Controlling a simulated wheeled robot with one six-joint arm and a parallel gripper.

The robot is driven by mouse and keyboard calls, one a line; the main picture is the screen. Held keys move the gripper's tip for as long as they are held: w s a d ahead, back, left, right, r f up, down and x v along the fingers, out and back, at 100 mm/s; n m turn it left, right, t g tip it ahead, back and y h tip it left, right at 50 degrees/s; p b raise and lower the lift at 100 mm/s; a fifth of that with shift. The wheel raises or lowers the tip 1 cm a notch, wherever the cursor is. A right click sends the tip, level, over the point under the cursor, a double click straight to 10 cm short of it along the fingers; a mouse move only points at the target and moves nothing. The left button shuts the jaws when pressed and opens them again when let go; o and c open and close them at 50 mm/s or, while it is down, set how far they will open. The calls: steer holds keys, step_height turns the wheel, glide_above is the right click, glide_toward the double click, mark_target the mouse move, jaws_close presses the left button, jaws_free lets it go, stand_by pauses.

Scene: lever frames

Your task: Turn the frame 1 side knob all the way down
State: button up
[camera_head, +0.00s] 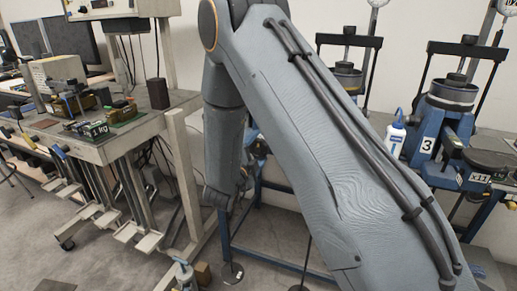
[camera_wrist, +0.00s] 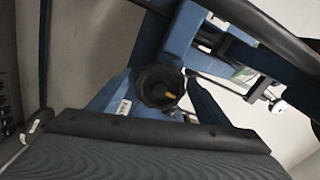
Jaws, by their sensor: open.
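In the wrist view a round black knob (camera_wrist: 158,88) with ridged edges and a small yellow mark shows at the middle, on a blue metal frame (camera_wrist: 182,35). My gripper (camera_wrist: 160,78) is open, with one finger to each side of the knob in the picture. I cannot tell whether the fingers touch it or how deep they reach around it. In the head view my gripper (camera_head: 225,195) hangs low beside the blue stand, and my arm hides the knob and most of the frame there.
A lever frame marked 3 (camera_head: 426,145) and a white-and-blue bottle (camera_head: 396,134) stand at the right. A bench (camera_head: 125,140) with weights is at the left. A spray bottle (camera_head: 185,274) is on the floor below. Grey floor (camera_head: 110,265) is open at lower left.

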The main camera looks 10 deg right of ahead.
steer(key=shift+p+v, duration=0.55)
steer(key=shift+v, duration=2.35)
